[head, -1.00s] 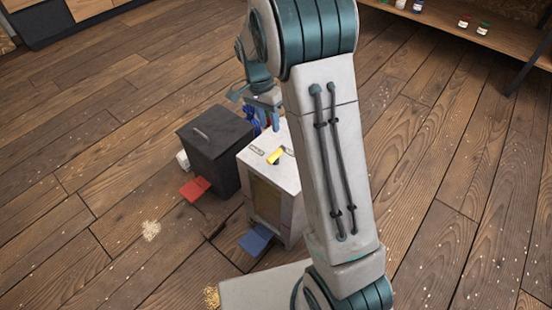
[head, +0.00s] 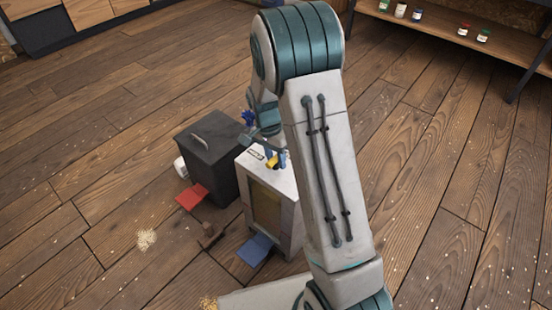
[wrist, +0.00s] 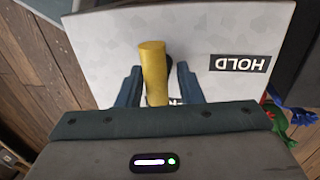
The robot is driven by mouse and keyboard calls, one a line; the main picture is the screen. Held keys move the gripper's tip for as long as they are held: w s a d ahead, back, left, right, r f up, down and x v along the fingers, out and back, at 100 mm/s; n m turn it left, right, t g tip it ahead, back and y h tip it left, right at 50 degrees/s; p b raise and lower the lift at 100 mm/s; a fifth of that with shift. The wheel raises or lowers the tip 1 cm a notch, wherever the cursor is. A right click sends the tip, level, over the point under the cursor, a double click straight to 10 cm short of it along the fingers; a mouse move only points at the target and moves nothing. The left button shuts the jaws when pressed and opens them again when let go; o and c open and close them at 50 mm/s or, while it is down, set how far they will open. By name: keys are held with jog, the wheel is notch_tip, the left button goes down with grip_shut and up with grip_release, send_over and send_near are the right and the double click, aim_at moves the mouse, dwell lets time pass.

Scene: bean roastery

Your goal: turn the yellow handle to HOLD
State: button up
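The yellow handle (wrist: 154,72) lies on the pale top of a box (wrist: 95,50); the handle also shows in the head view (head: 272,162). A black HOLD label (wrist: 240,62) is on the same top, right of the handle and upside down in the wrist view. The handle does not point at that label. My gripper (wrist: 159,70) is open, with one blue finger on each side of the handle. A gap shows at the right finger; the left is very close, and I cannot tell if it touches. Another label is mostly hidden by my gripper.
A dark lidded bin (head: 212,160) stands left of the box. A red pedal (head: 191,197) and a blue pedal (head: 255,249) stick out at floor level. Spilled beans (head: 147,239) lie on the wooden floor. A shelf with small jars (head: 464,30) is at the back right.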

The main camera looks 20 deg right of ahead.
jog(key=c, duration=0.7)
jog(key=shift+o, duration=0.2)
jog(key=shift+r+n+p, duration=0.1)
jog(key=shift+n+p, duration=0.2)
jog(key=shift+n, duration=0.1)
jog(key=shift+n+p, duration=0.55)
jog(key=shift+n, duration=0.55)
jog(key=n+t+p, duration=0.1)
jog(key=n, duration=0.2)
jog(key=shift+a+n+h, duration=0.15)
jog(key=shift+n+h, duration=0.15)
jog(key=shift+h, duration=0.1)
jog(key=n+t+p, duration=0.1)
jog(key=n, duration=0.4)
jog(key=shift+a, duration=0.1)
jog(key=n+t+p, duration=0.1)
jog(key=n, duration=0.5)
jog(key=shift+s, duration=0.15)
jog(key=shift+n, duration=0.3)
